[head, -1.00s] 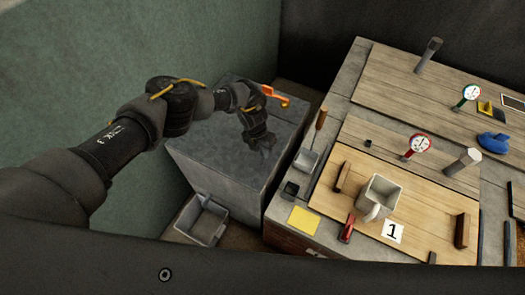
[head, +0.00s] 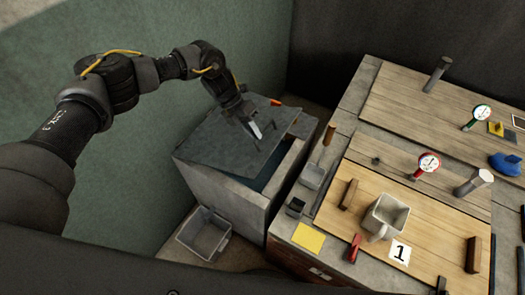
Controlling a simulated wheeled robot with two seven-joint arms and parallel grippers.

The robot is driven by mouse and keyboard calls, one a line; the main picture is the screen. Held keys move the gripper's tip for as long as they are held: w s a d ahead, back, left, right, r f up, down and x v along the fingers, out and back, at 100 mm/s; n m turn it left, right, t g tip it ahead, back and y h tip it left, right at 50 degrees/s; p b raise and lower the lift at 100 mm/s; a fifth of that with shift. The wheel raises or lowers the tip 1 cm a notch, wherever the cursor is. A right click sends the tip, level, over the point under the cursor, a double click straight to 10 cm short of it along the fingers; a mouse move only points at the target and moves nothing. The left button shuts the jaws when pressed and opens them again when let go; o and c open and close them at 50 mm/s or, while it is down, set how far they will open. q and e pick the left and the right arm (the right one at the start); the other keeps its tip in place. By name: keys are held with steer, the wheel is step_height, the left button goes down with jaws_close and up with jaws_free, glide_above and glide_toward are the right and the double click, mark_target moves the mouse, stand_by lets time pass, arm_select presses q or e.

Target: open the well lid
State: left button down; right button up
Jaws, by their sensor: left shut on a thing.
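The well lid (head: 215,138) is a flat dark grey slab on top of the grey box-shaped well (head: 228,194). It is raised and shifted left, so a dark gap shows along the well's right side. My left gripper (head: 256,131) is over the right part of the lid and is shut on the lid's handle, which is mostly hidden by the fingers. My right gripper is not in view.
An empty grey bin (head: 204,232) stands on the floor in front of the well. To the right is a workbench with a scoop (head: 312,175), a grey mug (head: 387,214), a yellow card (head: 308,237) and gauges. A green wall stands close behind on the left.

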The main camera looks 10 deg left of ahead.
arm_select(q)
steer(key=b+v, duration=0.2)
steer(key=v, duration=0.5)
steer(key=shift+w+a+h, duration=0.15)
steer(key=shift+a+h, duration=0.15)
steer(key=shift+a, duration=0.15)
steer(key=shift+r, duration=0.1)
